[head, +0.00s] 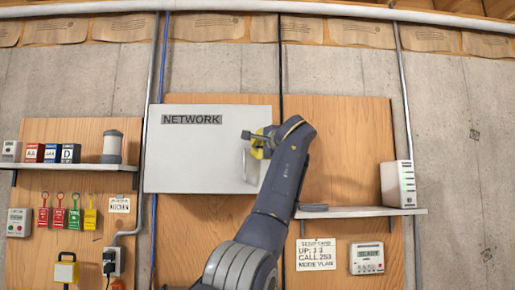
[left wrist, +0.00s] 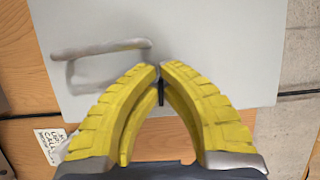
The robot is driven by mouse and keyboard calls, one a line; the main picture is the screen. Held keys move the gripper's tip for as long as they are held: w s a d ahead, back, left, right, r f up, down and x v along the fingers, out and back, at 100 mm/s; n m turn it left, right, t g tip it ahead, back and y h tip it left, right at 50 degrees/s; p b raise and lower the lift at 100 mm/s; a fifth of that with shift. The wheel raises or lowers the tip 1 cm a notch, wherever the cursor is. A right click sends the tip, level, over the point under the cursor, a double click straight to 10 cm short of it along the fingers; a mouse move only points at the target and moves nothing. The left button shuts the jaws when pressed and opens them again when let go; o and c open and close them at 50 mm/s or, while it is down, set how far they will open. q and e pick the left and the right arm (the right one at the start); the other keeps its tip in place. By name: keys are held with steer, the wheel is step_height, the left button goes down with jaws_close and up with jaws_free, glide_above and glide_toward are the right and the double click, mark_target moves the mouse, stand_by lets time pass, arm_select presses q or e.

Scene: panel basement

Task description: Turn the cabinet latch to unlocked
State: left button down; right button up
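The cabinet is a flat light-grey door (head: 195,160) labelled NETWORK in the head view. The dark latch (head: 248,135) sits near the door's upper right edge and lies about level. It also shows as a thin dark piece (left wrist: 161,92) in the left wrist view. My left gripper (head: 258,146) is at the latch. Its yellow fingers (left wrist: 160,72) are closed together around the dark piece, which is mostly hidden between them. A grey bar handle (left wrist: 100,48) is on the door beside the fingers, apart from them. My right gripper is not in view.
A left shelf (head: 70,166) holds small boxes and a canister, with coloured tags below. A right shelf (head: 370,211) carries a white device (head: 398,184). A note (head: 316,254) and a thermostat-like unit (head: 367,258) are below it. The wooden panel right of my arm is clear.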

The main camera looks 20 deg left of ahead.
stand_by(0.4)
arm_select(q)
steer(key=c, duration=1.6)
jaws_free()
steer(key=v, duration=1.2)
steer(key=shift+a+r, duration=0.1)
